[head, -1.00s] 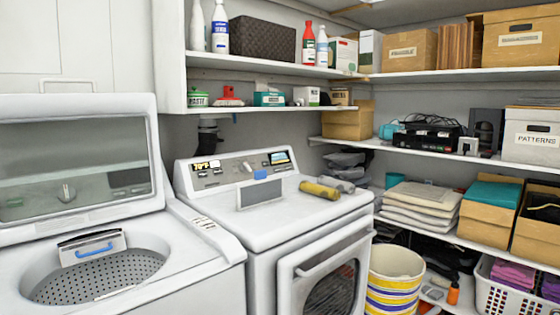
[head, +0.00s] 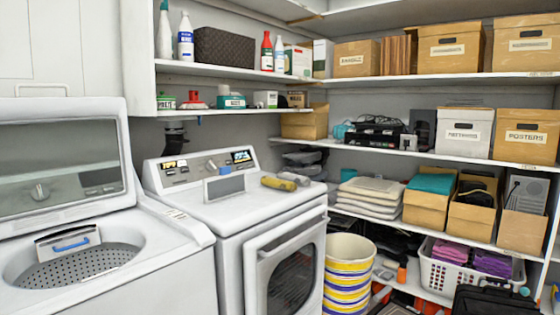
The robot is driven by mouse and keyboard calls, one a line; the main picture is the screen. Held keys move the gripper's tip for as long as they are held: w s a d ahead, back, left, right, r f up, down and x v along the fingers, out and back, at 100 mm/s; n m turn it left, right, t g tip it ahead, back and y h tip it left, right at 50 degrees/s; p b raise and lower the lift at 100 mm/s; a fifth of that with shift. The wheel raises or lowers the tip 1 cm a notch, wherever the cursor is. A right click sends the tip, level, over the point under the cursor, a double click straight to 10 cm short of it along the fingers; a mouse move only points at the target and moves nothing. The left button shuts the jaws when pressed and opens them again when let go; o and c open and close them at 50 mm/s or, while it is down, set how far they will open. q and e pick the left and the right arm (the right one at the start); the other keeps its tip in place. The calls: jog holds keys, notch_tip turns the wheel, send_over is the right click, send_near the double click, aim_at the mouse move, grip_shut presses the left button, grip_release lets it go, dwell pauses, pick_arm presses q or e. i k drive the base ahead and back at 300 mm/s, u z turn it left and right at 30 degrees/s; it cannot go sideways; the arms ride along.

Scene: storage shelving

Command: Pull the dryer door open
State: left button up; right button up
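The white dryer (head: 235,205) stands in the middle of the head view, right of the open top-load washer (head: 95,250). Its front door (head: 285,270) has a pale frame around a dark round window and looks shut. A long handle bar (head: 291,238) runs along the top of the door. The lower part of the door is cut off by the picture's bottom edge. Neither of my grippers shows in the head view.
A white basket (head: 470,268) with purple cloth and a black bag (head: 492,300) are at the lower right. Shelves with boxes (head: 430,205) line the walls.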

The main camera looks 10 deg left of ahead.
aim_at(284, 266)
jog(key=z, duration=0.75)
jog(key=i, duration=2)
jog(key=u, duration=0.6)
jog(key=i, duration=1.1)
jog(key=u, duration=1.45)
jog(key=i, duration=0.3)
jog(key=u, duration=0.25)
